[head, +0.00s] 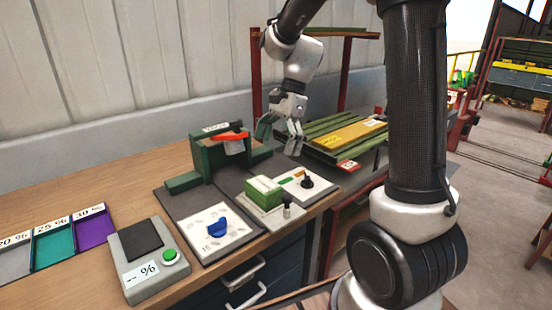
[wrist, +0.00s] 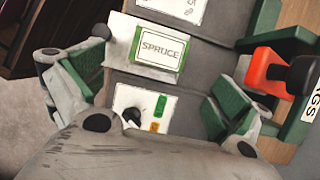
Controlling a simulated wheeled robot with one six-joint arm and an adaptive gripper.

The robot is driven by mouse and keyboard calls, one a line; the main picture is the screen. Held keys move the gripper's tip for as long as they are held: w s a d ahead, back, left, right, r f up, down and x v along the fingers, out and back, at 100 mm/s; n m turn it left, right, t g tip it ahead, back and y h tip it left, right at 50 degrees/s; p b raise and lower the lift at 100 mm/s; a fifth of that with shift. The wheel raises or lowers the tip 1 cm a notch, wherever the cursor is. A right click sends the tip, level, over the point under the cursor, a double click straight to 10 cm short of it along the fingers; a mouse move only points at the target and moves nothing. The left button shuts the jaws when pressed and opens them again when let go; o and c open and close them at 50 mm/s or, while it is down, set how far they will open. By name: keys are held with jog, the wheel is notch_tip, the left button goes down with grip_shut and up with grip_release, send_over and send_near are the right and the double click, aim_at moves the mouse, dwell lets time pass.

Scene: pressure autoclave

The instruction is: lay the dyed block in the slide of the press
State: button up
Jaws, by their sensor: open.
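A green box (head: 263,192) with a white top stands on a small grey base at the bench's front edge. In the wrist view its top reads SPRUCE (wrist: 160,50). I cannot tell whether it is the dyed block or a holder for it; no other plain block shows. The dark green press (head: 205,160) with a red handle (head: 230,137) stands behind it; its slide is not clearly visible. My gripper (head: 281,135) is open and empty, above the bench to the right of the press. In the wrist view its fingers (wrist: 155,90) are spread, below the SPRUCE top.
A plate with a blue knob (head: 217,227) and a panel with a black knob (head: 307,182) flank the green box. A scale (head: 150,275) and trays marked in percent (head: 55,245) stand left. Green planks (head: 325,150) with a yellow board (head: 348,133) lie right. Bare bench shows left.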

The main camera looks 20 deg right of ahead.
jog(key=s+d+r+n+t+h, duration=0.1)
jog(key=s+d+r+n+t, duration=0.1)
jog(key=s, duration=0.4)
jog(key=s+d+r+n+t+h, duration=0.2)
jog(key=s+d+r+n, duration=0.1)
jog(key=s+d+n, duration=0.2)
jog(key=s+d+r+n+t+h, duration=0.1)
jog(key=s+d+r+n, duration=0.1)
jog(key=s+n, duration=0.5)
jog(key=shift+s+d+r+t, duration=0.15)
jog(key=shift+s+d+t, duration=0.25)
jog(key=shift+s+d, duration=0.6)
